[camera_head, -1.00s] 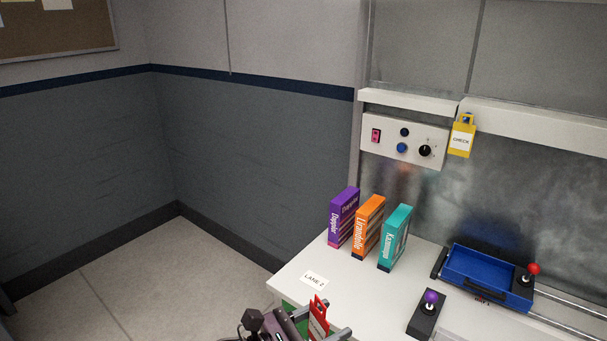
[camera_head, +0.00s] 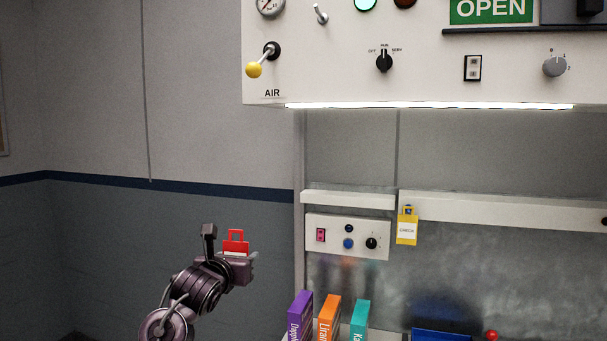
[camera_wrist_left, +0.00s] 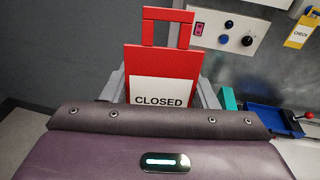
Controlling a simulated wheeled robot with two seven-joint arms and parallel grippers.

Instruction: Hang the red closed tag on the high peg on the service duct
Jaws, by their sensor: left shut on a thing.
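The red closed tag (camera_head: 236,246) is upright, with a handle loop at its top. My left gripper (camera_head: 240,258) is shut on its lower part, raised in front of the grey wall. In the left wrist view the tag (camera_wrist_left: 162,62) faces the camera, with "CLOSED" on its white label. A pale horizontal duct (camera_head: 500,211) runs along the back wall to the right of the gripper, well apart from the tag. I cannot make out the high peg. My right gripper is not in view.
A yellow CHECK tag (camera_head: 406,229) hangs at the duct's left end. A switch panel (camera_head: 348,238) is beside it. A large control panel (camera_head: 430,80) overhangs above. Purple (camera_head: 300,318), orange (camera_head: 328,319) and teal (camera_head: 359,321) boxes stand below. The space around the tag is clear.

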